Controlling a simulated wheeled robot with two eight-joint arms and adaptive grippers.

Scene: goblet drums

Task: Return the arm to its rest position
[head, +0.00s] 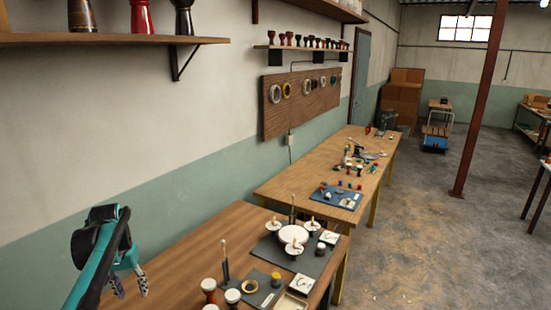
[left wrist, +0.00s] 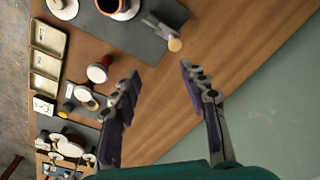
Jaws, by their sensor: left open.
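My left gripper (head: 129,285) is at the lower left of the head view, near the wall and over the left end of the near workbench (head: 190,252). In the left wrist view my left gripper (left wrist: 160,75) has its two fingers spread wide, with only bare wooden tabletop between them. It touches nothing that I can see. My right gripper does not show in either view.
Small goblet drums (head: 209,289), a dark mat (head: 312,262) with round white drumheads, and a tray (head: 291,301) crowd the near bench. A thin upright tool (head: 225,262) stands beside them. A wall shelf (head: 110,39) holds larger drums above. The bench's back left is clear.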

